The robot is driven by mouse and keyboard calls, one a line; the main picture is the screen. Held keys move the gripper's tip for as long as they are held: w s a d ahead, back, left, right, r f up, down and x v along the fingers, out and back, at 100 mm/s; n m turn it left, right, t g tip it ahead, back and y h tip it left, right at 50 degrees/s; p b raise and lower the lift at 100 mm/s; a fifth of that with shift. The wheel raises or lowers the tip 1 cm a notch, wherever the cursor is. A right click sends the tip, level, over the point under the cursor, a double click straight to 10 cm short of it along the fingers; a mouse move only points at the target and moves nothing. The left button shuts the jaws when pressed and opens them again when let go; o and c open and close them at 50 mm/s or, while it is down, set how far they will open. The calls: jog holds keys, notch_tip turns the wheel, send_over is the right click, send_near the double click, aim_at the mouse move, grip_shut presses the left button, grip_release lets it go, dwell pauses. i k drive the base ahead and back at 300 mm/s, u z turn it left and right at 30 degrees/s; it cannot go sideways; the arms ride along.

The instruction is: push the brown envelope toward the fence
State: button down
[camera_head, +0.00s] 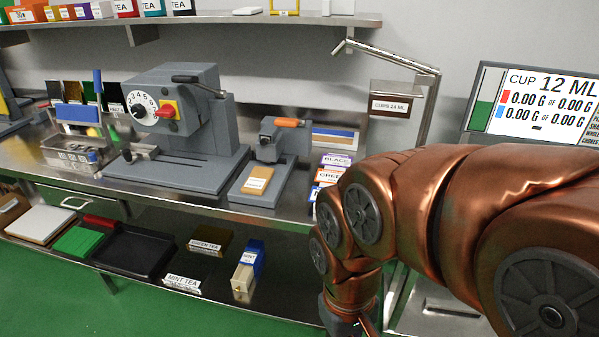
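A small tan-brown envelope (258,180) lies flat on the grey base plate of a small device with an orange handle (287,122). The device stands on the steel bench. The upright grey body of the device rises behind the envelope, with a gap of bare plate between them. I cannot tell which part is the fence. My copper arm comes in from the right and bends down. My gripper (360,324) is at the bottom edge, in front of and below the bench edge, well apart from the envelope. It is mostly cut off, so its fingers cannot be read.
A larger grey machine with a numbered dial (142,106) stands left of the envelope. Labelled tea boxes (334,160) stand to its right, near my arm. A bent steel pipe (425,105) and a display (540,105) are farther right. A lower shelf holds a black tray (135,250).

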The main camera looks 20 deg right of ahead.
aim_at(257, 181)
jog(key=u, duration=2.5)
jog(key=i, duration=2.5)
jog(key=z, duration=3.05)
